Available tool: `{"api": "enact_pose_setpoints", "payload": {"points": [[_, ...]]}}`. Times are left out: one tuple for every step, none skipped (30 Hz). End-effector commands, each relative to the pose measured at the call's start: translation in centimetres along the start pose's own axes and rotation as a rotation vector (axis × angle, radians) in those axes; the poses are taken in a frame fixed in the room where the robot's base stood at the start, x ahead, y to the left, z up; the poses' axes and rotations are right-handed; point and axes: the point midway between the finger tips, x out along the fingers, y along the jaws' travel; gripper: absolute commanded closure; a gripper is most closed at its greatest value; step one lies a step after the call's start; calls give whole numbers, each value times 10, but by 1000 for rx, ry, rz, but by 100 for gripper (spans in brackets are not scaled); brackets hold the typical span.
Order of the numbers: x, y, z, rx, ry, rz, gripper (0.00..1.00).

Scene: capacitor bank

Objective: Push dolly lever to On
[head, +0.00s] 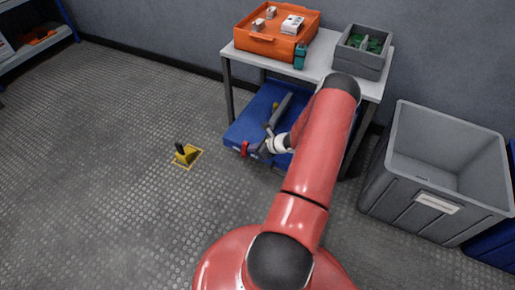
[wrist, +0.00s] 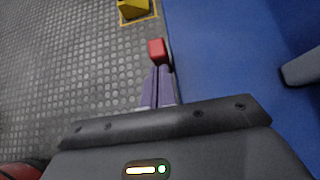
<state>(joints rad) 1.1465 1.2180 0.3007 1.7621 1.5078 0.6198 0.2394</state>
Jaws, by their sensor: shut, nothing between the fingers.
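The blue dolly (head: 253,117) sits low on the floor, partly under the table. A small red lever (head: 245,148) stands out at its front left edge. In the wrist view the red lever tip (wrist: 156,48) is just beyond my fingertips, beside the blue dolly (wrist: 225,55). My gripper (wrist: 158,70) is shut and empty, its two fingers together and pointing at the red lever. I cannot tell whether they touch it. In the head view my gripper (head: 257,152) is low at the dolly's front edge, just right of the lever. Any On marking is not readable.
A yellow floor block with a black handle (head: 186,154) stands left of the dolly. The table (head: 311,62) above holds an orange tray (head: 265,45) and a grey bin (head: 359,65). A large grey crate (head: 410,190) stands at right. The floor at left is mostly clear.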

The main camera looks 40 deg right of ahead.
Motion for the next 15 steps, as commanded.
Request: {"api": "enact_pose_setpoints", "payload": {"points": [[0,1,11,-9,48,3,100],[2,1,13,-9,75,4,100],[4,1,17,-10,113,4,100],[5,1,19,-10,143,4,100],[6,2,22,-8,171,5,100],[8,2,25,-9,208,6,100],[9,2,27,-9,235,5,100],[11,1,29,-8,256,3,100],[14,1,29,-8,274,1,100],[16,0,29,-5,280,-2,100],[19,0,30,-4,281,-2,100],[22,0,31,-2,280,-2,100],[23,0,32,-2,279,-2,100],[25,0,34,-2,279,-2,100],[27,0,36,-1,278,-2,100]]}}
